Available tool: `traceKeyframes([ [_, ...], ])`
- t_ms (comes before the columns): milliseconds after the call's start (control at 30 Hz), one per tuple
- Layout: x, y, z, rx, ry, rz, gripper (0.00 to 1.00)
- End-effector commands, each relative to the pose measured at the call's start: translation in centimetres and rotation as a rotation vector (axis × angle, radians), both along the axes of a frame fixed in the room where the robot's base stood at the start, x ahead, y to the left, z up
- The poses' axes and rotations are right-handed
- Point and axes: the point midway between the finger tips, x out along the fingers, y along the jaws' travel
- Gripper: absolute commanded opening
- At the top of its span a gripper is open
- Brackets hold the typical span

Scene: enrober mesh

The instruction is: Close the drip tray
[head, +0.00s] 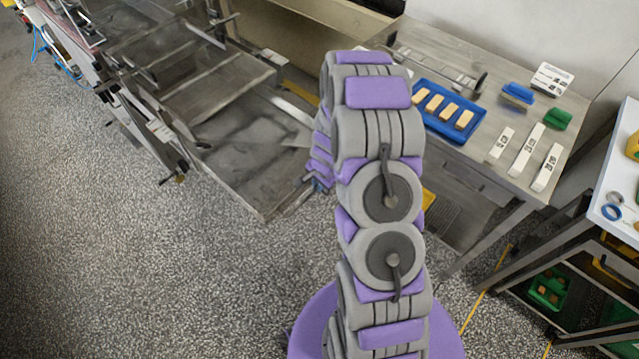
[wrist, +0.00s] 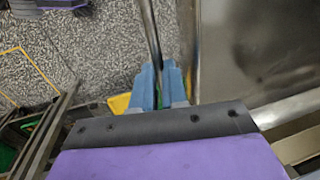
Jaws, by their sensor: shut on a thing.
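The drip tray (head: 240,140) is a wide, shallow metal tray in the head view. It sticks out from under the machine at upper left, low over the floor. Its shiny metal surface (wrist: 245,50) fills the right of the wrist view. My gripper (wrist: 159,75) has blue fingers shut on a thin metal bar, the tray handle (wrist: 150,30), which runs along the tray's edge. In the head view my gripper (head: 322,180) is at the tray's right edge, partly hidden behind my arm.
A steel table (head: 480,120) at right holds a blue tray (head: 437,128) of bars, white blocks and brushes. A darker-framed cart (head: 610,240) stands at far right, with a green bin (head: 548,288) below. Speckled floor (head: 130,260) is open at left and front.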

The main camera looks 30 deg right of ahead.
Motion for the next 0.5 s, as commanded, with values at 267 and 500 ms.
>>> traceKeyframes([
  [267,-0.4,0.4,-0.2,0.018,0.014,0.004,0.0],
  [500,0.6,0.7,0.0,0.015,0.014,0.008,0.0],
])
